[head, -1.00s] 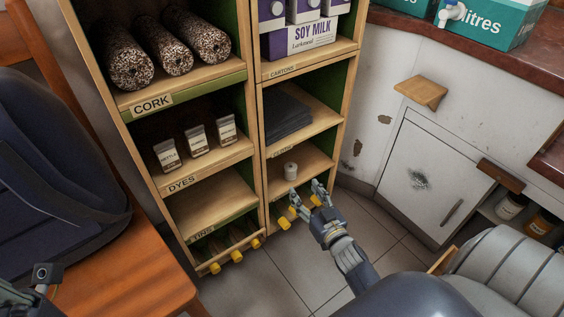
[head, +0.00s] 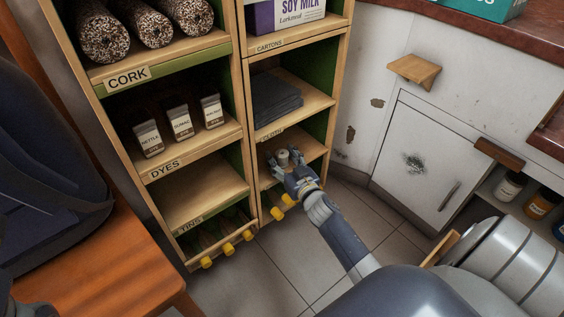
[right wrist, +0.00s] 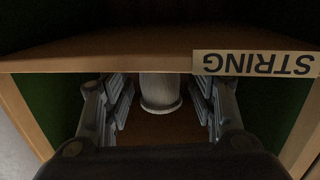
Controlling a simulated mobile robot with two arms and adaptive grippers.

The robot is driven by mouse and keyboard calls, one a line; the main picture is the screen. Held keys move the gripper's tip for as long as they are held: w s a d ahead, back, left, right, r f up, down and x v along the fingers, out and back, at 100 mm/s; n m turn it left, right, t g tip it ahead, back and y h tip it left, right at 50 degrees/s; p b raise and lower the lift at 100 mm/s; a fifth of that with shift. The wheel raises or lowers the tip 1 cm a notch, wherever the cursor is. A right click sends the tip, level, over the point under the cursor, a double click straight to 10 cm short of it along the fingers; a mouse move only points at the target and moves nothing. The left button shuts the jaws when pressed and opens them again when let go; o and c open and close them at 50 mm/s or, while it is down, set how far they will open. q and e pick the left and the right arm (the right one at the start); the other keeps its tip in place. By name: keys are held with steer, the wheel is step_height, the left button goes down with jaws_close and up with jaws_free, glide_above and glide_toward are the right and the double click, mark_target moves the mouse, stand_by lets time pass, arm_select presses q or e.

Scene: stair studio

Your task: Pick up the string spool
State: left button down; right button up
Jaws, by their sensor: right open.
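In the right wrist view the spool (right wrist: 160,92) sits between the spread fingers of the gripper (right wrist: 160,104), with a visible gap on both sides. The spool's other end is hidden by the shelf edge there. My left gripper is not in view.
The STRING label (right wrist: 254,64) is on the shelf edge close to the fingers. Folded dark cloth (head: 276,98) lies on the shelf above. Yellow-ended rolls (head: 228,249) stick out at the bottom. A white cabinet (head: 425,165) stands to the right; tiled floor (head: 320,245) lies between.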

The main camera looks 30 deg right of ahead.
steer(key=c, duration=1)
steer(key=shift+r, duration=0.2)
